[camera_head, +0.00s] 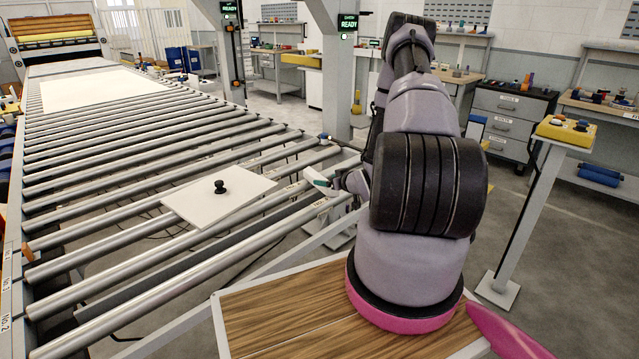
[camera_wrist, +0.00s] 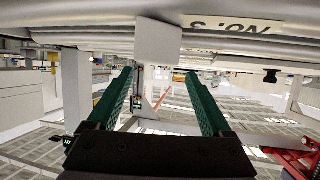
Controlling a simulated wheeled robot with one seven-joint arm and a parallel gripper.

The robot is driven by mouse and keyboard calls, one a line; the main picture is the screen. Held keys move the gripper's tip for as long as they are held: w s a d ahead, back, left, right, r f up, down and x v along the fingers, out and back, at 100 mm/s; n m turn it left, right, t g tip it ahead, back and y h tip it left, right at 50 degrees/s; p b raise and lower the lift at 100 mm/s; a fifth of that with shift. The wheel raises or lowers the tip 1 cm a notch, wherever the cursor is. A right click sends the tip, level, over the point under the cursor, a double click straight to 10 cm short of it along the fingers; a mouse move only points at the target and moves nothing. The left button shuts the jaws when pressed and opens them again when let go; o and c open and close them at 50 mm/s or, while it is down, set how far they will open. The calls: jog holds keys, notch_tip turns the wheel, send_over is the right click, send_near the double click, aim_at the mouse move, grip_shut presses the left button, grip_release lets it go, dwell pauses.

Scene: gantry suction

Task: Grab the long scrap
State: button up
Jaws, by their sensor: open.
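The long scrap appears to be the narrow white piece (camera_head: 312,174) at the right edge of the roller conveyor in the head view, mostly hidden by my gripper. In the wrist view a white piece (camera_wrist: 158,42) sticks out below the rollers, in line with the gap between my fingers. My gripper (camera_wrist: 160,76) has two green fingers, spread apart with nothing clamped between them. The white piece's near end is close to the fingertips; I cannot tell whether it is between them. In the head view my gripper (camera_head: 325,184) is low beside the conveyor edge, partly hidden by my arm.
A white panel (camera_head: 205,207) with a black knob (camera_head: 219,187) lies on the rollers to the left. A large white sheet (camera_head: 95,88) lies farther back. Posts (camera_head: 335,85) stand behind the conveyor edge. A yellow control box (camera_head: 566,131) on a stand is at right.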

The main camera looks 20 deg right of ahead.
aim_at(320, 178)
jog(key=x, duration=0.5)
jog(key=shift+w+d, duration=0.1)
jog(key=shift+w, duration=0.05)
jog(key=shift+c, duration=0.3)
grip_shut()
